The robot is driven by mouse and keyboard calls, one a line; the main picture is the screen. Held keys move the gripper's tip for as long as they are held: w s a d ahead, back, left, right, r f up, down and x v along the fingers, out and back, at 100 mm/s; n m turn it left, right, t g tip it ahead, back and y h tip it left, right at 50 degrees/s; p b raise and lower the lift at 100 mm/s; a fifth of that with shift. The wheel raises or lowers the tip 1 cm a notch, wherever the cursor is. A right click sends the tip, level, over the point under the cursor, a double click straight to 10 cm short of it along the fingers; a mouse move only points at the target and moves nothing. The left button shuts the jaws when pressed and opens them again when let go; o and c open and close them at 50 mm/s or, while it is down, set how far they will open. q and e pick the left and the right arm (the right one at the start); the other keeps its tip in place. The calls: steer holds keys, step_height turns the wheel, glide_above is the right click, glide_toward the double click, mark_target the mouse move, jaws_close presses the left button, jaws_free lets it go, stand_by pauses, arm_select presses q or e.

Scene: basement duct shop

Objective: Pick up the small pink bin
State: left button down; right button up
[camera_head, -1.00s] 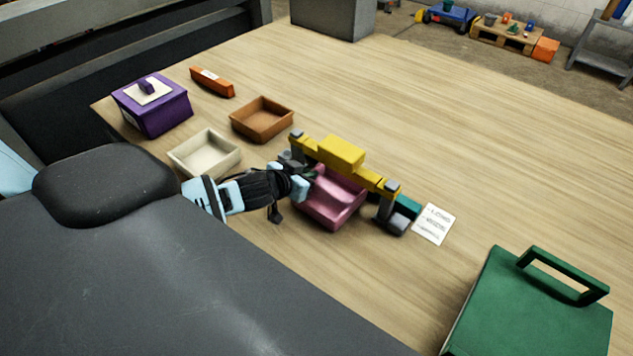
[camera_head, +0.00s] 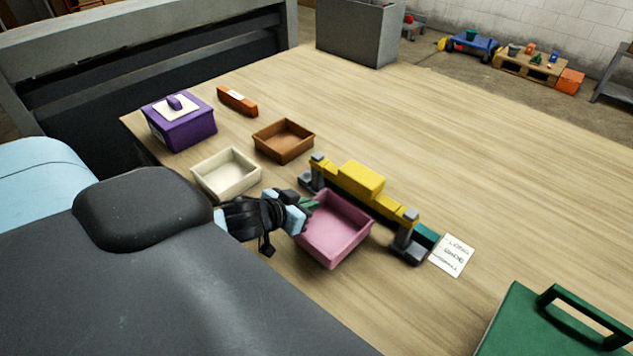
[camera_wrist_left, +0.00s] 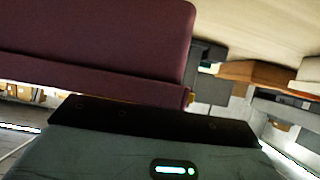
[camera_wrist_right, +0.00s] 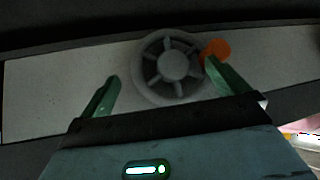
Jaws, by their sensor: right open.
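The small pink bin (camera_head: 338,238) is open-topped and empty, in front of the yellow bar of a low frame in the head view. My left gripper (camera_head: 308,204) is at the bin's left wall, with a green finger over the rim, and is shut on that wall. In the left wrist view the bin (camera_wrist_left: 95,45) shows as a large dark pink wall right before the gripper; the fingertips are hidden there. My right gripper (camera_wrist_right: 160,88) is open and empty in the right wrist view, away from the bin.
The yellow frame (camera_head: 361,177) on grey posts stands just behind the bin. A cream bin (camera_head: 226,190), a brown bin (camera_head: 284,153) and a purple box (camera_head: 180,132) stand further left. A white card (camera_head: 453,255) and a green case (camera_head: 535,325) lie right. The table's back right is clear.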

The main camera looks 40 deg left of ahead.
arm_select(q)
steer(key=shift+s+a, duration=0.15)
steer(key=shift+s, duration=1.7)
steer(key=shift+s+a, duration=0.15)
steer(key=shift+s, duration=1.7)
steer(key=shift+s+a, duration=0.15)
steer(key=shift+s, duration=1.7)
